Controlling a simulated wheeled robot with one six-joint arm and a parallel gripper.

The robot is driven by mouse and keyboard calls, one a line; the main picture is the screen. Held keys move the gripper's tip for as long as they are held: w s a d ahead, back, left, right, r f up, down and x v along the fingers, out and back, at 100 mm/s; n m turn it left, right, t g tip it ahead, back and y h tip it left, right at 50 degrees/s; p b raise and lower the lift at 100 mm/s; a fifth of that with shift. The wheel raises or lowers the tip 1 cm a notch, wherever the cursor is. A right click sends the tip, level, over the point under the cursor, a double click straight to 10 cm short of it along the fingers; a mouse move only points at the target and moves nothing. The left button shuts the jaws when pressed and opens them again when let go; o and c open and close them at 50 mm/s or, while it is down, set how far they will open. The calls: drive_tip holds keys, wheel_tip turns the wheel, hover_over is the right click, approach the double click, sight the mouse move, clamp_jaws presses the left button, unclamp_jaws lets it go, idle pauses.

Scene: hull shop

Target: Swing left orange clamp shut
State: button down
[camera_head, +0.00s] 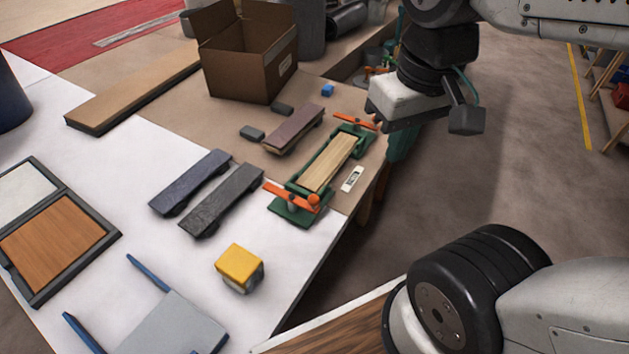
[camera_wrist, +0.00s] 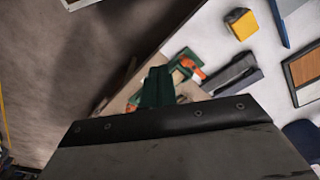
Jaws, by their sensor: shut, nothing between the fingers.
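A green fixture (camera_head: 290,211) holding a pale wooden strip (camera_head: 330,163) sits near the table's right edge. The left orange clamp (camera_head: 289,196) lies across its near end, one end sticking out to the left; a round orange knob is at its right end. It also shows in the wrist view (camera_wrist: 192,68). A second orange clamp (camera_head: 355,120) is at the far end. My gripper (camera_head: 402,143), with dark green fingers, is above and right of the fixture, apart from the left clamp. The fingers (camera_wrist: 157,84) are shut and empty, and hide part of the fixture in the wrist view.
Dark blocks (camera_head: 222,200) lie left of the fixture, and a brownish block (camera_head: 294,128) lies behind. A yellow-topped block (camera_head: 239,268) stands in front. A small white label (camera_head: 352,179) lies beside the fixture. A cardboard box (camera_head: 247,67) stands at the back. Floor is open to the right.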

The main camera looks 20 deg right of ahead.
drive_tip(key=w+f+m+g, duration=0.1)
drive_tip(key=w+f, duration=0.4)
drive_tip(key=w, duration=0.3)
drive_tip(key=w+a+f+m+g, duration=0.1)
drive_tip(key=w+f, duration=0.4)
drive_tip(key=w, duration=0.3)
drive_tip(key=w+a+f+m+g+y, duration=0.1)
drive_tip(key=w+f+m, duration=0.1)
drive_tip(key=w+f, duration=0.3)
drive_tip(key=w, duration=0.3)
drive_tip(key=shift+w+f+g, duration=0.3)
drive_tip(key=shift+g, duration=0.1)
drive_tip(key=shift+a+f, duration=0.1)
drive_tip(key=x, duration=1)
drive_tip(key=shift+s+a, duration=0.1)
drive_tip(key=shift+s, duration=0.15)
drive_tip(key=shift+s+a+r, duration=0.25)
drive_tip(key=shift+s, duration=0.3)
drive_tip(key=shift+s+a+r, duration=0.2)
drive_tip(key=shift+s+a, duration=0.05)
drive_tip(key=shift+s, duration=0.3)
drive_tip(key=shift+s+a, duration=0.2)
drive_tip(key=shift+s, duration=0.35)
